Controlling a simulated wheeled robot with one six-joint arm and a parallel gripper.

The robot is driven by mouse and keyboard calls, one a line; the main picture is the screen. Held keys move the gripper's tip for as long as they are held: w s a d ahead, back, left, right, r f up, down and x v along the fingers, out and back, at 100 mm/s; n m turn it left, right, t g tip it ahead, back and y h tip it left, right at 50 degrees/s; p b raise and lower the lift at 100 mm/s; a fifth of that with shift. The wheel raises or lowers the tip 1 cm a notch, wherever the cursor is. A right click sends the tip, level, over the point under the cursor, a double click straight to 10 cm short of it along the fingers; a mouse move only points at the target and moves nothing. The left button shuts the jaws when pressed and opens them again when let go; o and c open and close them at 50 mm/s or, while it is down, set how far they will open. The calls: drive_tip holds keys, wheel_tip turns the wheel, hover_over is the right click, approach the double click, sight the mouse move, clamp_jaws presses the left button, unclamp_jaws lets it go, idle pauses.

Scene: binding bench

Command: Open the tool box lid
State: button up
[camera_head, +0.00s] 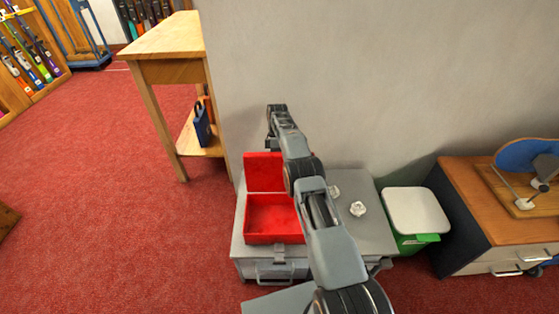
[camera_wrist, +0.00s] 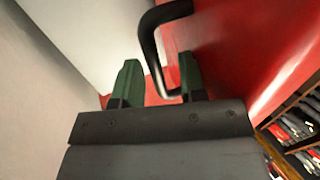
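The red tool box (camera_head: 268,236) sits on a grey cabinet in the head view. Its lid (camera_head: 262,172) stands upright at the back, and the red inside shows. In the wrist view, a black handle (camera_wrist: 149,45) stands out from a red surface (camera_wrist: 225,45). My gripper (camera_wrist: 158,82) has its two green fingers apart. The handle's bar runs between them, nearer the right finger; I cannot tell whether they touch. In the head view my gripper (camera_head: 277,110) is above and behind the lid, and my arm hides the box's right side.
The grey cabinet top (camera_head: 372,238) holds two small pale objects right of my arm. A green bin with a white lid (camera_head: 415,210) and a wooden cabinet (camera_head: 470,205) stand at the right. A grey wall (camera_head: 400,80) is close behind. A wooden table (camera_head: 165,40) stands at the left.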

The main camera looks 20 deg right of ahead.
sight(280, 155)
wheel_tip(280, 155, up, 3)
drive_tip(key=shift+s+r+p, duration=0.1)
drive_tip(key=shift+r+p, duration=0.05)
drive_tip(key=shift+p, duration=0.35)
drive_tip(key=shift+s+r, duration=0.35)
drive_tip(key=shift+r, duration=0.15)
drive_tip(key=s+r+p, duration=0.1)
drive_tip(key=s+r, duration=0.3)
drive_tip(key=r, duration=0.1)
drive_tip(key=shift+a+p, duration=0.15)
drive_tip(key=shift+p, duration=0.25)
drive_tip(key=s+r+p, duration=0.1)
drive_tip(key=s+r, duration=0.2)
drive_tip(key=s, duration=0.6)
drive_tip(key=shift+a+r+p, duration=0.2)
drive_tip(key=shift+r+p, duration=0.05)
drive_tip(key=shift+p, duration=0.1)
